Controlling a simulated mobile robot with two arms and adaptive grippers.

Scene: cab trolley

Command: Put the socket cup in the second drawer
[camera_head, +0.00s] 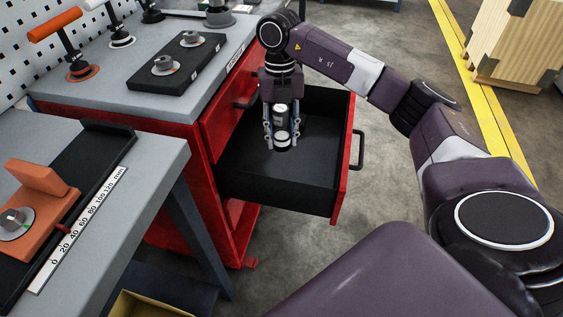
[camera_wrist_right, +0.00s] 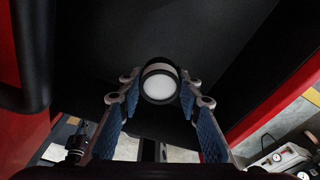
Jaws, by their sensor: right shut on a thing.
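The socket cup (camera_head: 283,139) is a small cylinder, light with dark bands. My right gripper (camera_head: 282,134) points down and is shut on it, with a finger on each side. The cup also shows between the blue-padded fingers in the right wrist view (camera_wrist_right: 159,84), with a white round end and a dark rim. The open drawer (camera_head: 275,190) is black inside with a red front, pulled out of the red trolley below a closed red drawer front (camera_head: 222,122). The cup is over the drawer's inside; whether it touches the floor I cannot tell. My left gripper is out of view.
The trolley's grey top (camera_head: 85,75) carries a black block (camera_head: 178,68) with two round parts and several upright tools. A grey bench (camera_head: 150,160) with a ruler (camera_head: 80,228) stands at the left. The drawer's handle (camera_head: 358,150) sticks out right. A wooden crate (camera_head: 515,45) stands far right.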

